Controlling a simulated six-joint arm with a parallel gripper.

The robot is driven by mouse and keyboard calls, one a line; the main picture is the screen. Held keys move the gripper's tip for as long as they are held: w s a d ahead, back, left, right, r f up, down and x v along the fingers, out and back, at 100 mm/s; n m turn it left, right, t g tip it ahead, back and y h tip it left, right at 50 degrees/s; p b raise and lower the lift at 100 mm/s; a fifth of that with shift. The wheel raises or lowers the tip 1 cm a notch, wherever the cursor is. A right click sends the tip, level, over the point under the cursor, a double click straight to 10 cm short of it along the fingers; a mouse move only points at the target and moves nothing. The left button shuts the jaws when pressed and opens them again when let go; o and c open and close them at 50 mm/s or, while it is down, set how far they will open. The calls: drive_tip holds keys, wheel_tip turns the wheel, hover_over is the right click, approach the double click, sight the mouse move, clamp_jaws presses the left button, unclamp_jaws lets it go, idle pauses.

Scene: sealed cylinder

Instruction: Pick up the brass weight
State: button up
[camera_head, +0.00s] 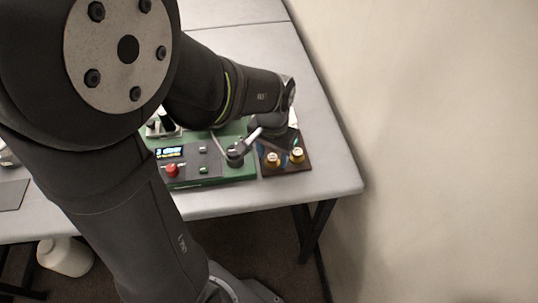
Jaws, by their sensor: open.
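Two small brass-coloured pieces stand on a dark brown board at the right end of the table. One brass weight (272,160) is at the left, and a similar brass piece (297,155) is just to its right. They look upright with pale tops; I cannot tell which one the task means. My gripper (268,125) hangs below my wrist, just behind the brass pieces in the picture and apart from them. Its fingertips are small and partly hidden; it is open, and nothing shows held in it.
Left of the brown board (286,168) is a green base (236,176) with a lit display (169,152), a red knob (172,170) and a dark round fitting (235,158). The grey table (330,180) ends at the right before a pale wall (440,150). A white container (65,257) is on the floor.

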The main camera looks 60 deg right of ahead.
clamp_jaws()
drive_tip(key=shift+r, duration=0.15)
